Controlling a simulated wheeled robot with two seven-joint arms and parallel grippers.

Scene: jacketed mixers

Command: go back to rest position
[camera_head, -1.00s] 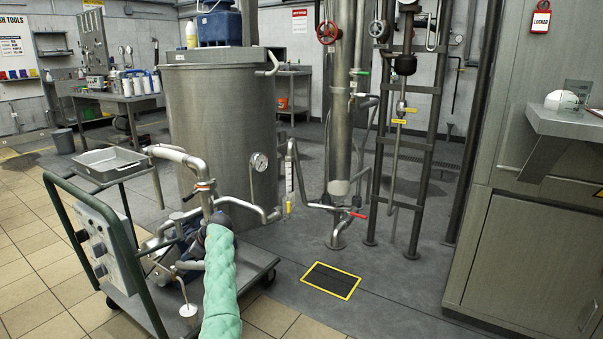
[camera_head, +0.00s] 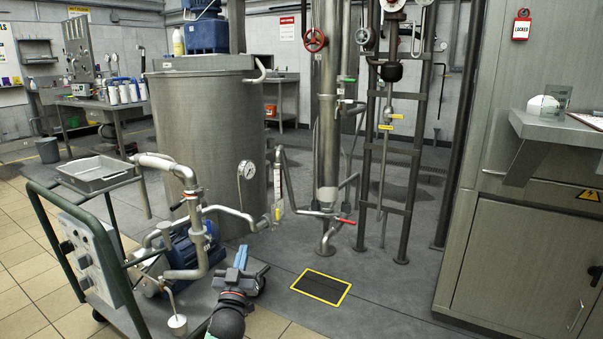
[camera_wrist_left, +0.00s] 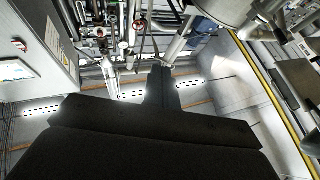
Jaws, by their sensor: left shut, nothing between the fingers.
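My left gripper (camera_head: 240,258) shows low in the head view, left of centre, pointing away over the right end of the cart's deck in the picture. Its blue-grey fingers are together with nothing held. In the left wrist view the dark gripper (camera_wrist_left: 160,78) fills the lower middle, and its narrow fingers are closed. My right gripper is in neither view.
A cart (camera_head: 97,257) with a pump (camera_head: 190,248) and pipes stands at left. Behind it is a large steel tank (camera_head: 205,130). Vertical pipework (camera_head: 328,150) stands at centre, a steel cabinet (camera_head: 520,260) at right. Floor around the yellow-edged drain (camera_head: 321,302) is clear.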

